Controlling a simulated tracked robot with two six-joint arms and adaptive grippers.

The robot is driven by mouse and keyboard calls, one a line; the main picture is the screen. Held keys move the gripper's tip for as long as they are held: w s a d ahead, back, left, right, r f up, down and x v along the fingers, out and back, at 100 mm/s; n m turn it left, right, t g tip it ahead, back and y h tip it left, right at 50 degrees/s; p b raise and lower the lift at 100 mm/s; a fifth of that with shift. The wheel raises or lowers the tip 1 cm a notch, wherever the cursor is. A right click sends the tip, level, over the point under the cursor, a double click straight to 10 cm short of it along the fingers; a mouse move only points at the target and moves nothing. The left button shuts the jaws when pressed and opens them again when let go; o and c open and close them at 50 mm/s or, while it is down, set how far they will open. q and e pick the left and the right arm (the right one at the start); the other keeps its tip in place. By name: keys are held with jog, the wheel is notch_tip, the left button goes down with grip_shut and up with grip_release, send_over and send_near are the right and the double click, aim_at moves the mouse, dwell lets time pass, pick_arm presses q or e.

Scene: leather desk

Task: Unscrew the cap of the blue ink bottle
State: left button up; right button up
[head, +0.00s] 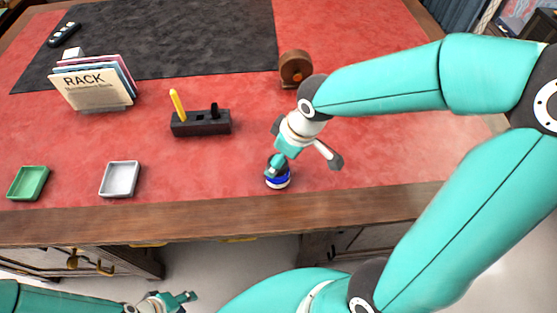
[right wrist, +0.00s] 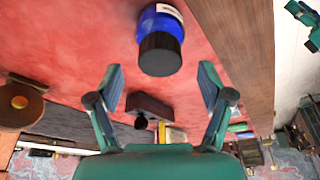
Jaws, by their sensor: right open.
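The blue ink bottle (head: 279,183) stands on the red desk top near the front edge. In the right wrist view the blue bottle (right wrist: 165,22) shows a black cap (right wrist: 160,55) and part of a white label. My right gripper (head: 276,166) is at the bottle in the head view and hides its cap. In the right wrist view my right gripper (right wrist: 160,70) is open, its two fingers apart with the cap beyond and between their tips; I see no contact. My left gripper (head: 178,300) is low at the front, off the desk, and its jaws are unclear.
A black holder with a yellow pen (head: 201,124), a white tray (head: 119,181) and a green tray (head: 28,184) lie left of the bottle. A book rack (head: 93,84) and a round brown object (head: 295,68) stand farther back. Red surface around the bottle is clear.

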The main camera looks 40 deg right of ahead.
jog(key=shift+x, duration=1.2)
jog(key=c, duration=1.2)
jog(key=shift+s, duration=0.1)
jog(key=shift+c, duration=0.2)
